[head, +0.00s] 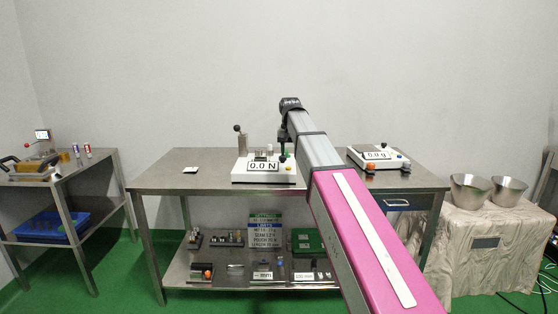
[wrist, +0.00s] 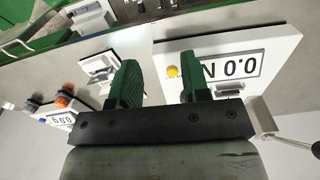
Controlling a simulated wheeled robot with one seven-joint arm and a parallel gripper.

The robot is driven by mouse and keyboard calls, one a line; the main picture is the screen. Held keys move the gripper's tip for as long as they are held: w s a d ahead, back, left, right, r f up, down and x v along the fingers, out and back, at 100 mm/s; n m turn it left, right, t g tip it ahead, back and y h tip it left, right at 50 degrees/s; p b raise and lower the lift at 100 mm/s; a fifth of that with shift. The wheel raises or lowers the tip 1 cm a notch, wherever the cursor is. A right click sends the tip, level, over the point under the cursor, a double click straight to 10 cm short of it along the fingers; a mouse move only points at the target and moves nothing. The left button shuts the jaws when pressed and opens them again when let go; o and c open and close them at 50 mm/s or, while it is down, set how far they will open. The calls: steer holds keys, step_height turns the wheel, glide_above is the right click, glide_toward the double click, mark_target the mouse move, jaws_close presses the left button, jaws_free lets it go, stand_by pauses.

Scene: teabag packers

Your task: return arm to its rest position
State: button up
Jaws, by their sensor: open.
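My arm reaches forward from the lower right over the metal table (head: 210,160) in the head view. My gripper (wrist: 155,82) shows in the wrist view with two green fingers standing apart and nothing between them. In the head view the arm's dark end hides most of the gripper. The gripper is above the table near a white force tester (head: 265,178) reading 0.0 N. The same tester fills the right of the wrist view (wrist: 205,52).
A second white instrument (head: 378,158) sits at the table's right, partly beside my arm. A small white piece (head: 191,170) lies at the left. Metal bowls (head: 469,190) stand on a covered stand at right. A side table (head: 58,170) stands at left. The space above the table's left is clear.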

steer(key=s+d+f, duration=0.3)
steer(key=f, duration=0.5)
steer(key=s+d+f, duration=0.3)
steer(key=s+f, duration=0.1)
steer(key=f, duration=0.4)
steer(key=s+d+f, duration=0.2)
steer(key=s+f, duration=0.1)
steer(key=f, duration=0.5)
steer(key=s+d+f, duration=0.3)
steer(key=s+f, duration=0.4)
steer(key=s+d+f, duration=0.3)
steer(key=s+f, duration=0.5)
steer(key=shift+s+d+f+n, duration=0.15)
steer(key=shift+d+f+n, duration=0.15)
steer(key=shift+d, duration=0.1)
